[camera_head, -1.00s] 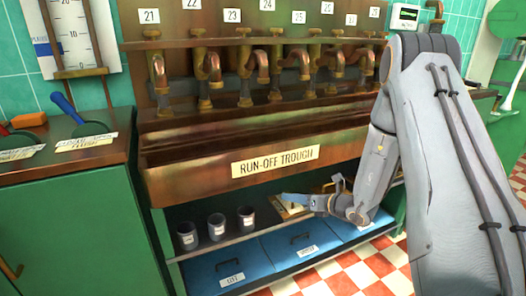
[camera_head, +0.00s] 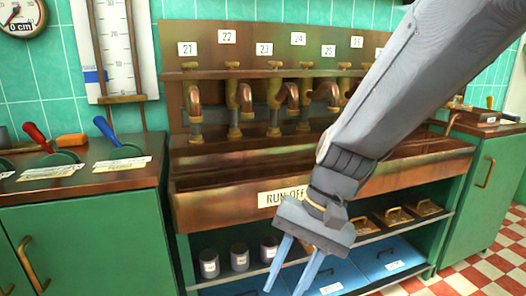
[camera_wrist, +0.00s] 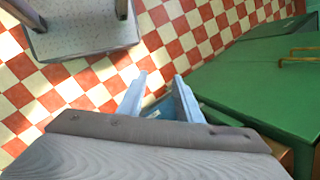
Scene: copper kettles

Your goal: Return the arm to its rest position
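My gripper (camera_head: 285,288) hangs in front of the run-off trough's lower shelf in the head view, with its pale blue fingers pointing down. The fingers stand apart with nothing held between them, as the wrist view (camera_wrist: 161,78) also shows. My arm reaches in from the upper right and covers part of the trough (camera_head: 230,194) and its label.
Several dark cups (camera_head: 240,257) stand on the shelf left of my gripper. Brass-handled plates (camera_head: 397,216) lie to its right, above blue drawers (camera_head: 390,258). A green cabinet (camera_head: 85,238) stands left. The checkered floor (camera_wrist: 95,95) has open room.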

